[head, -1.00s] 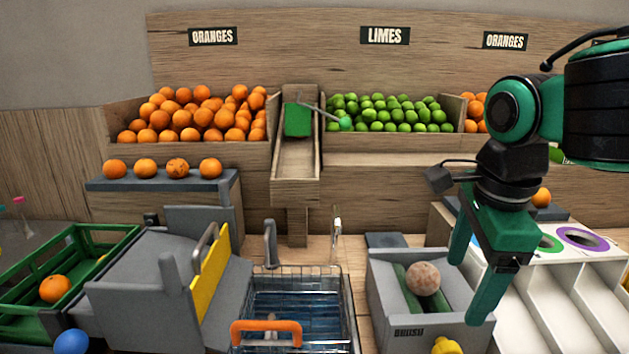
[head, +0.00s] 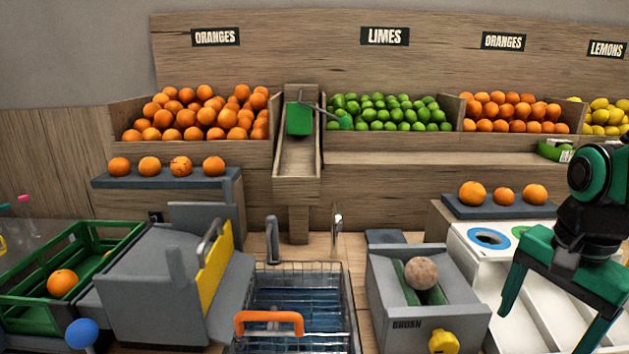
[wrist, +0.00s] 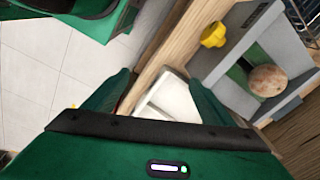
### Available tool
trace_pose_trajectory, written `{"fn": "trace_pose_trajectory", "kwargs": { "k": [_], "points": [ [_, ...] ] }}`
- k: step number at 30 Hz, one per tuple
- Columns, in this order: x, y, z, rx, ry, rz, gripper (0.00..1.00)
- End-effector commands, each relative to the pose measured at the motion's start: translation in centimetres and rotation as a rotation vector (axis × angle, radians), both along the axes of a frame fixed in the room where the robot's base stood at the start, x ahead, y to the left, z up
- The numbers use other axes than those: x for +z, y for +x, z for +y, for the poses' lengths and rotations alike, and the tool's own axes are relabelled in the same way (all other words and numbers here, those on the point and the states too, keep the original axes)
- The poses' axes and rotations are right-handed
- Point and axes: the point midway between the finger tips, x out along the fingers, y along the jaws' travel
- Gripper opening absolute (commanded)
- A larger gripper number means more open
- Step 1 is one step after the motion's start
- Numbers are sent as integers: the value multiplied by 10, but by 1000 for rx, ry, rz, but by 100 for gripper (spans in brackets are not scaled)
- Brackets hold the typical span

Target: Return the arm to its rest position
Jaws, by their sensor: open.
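My gripper (head: 550,322) is at the lower right of the head view, with its green fingers spread and pointing down. Nothing is between the fingers. It is in front of the white sorting bins at the right. In the wrist view my gripper (wrist: 160,88) shows its two green fingers apart, with a white bin corner and a wooden edge beyond them.
The grey brush station (head: 378,300) holds a brownish ball (head: 421,273) and has a yellow knob (head: 443,342). A wire basket (head: 340,320) with an orange handle is left of it. White bins (head: 530,310) lie close to my gripper.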

Motion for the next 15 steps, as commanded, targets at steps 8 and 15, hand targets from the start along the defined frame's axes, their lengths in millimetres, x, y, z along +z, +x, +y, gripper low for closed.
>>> {"fn": "trace_pose_trajectory", "kwargs": {
  "k": [8,15],
  "points": [
    [-41,-44,-46,336,6,66,77],
    [-61,-70,-62,531,21,90,77]
  ]
}}
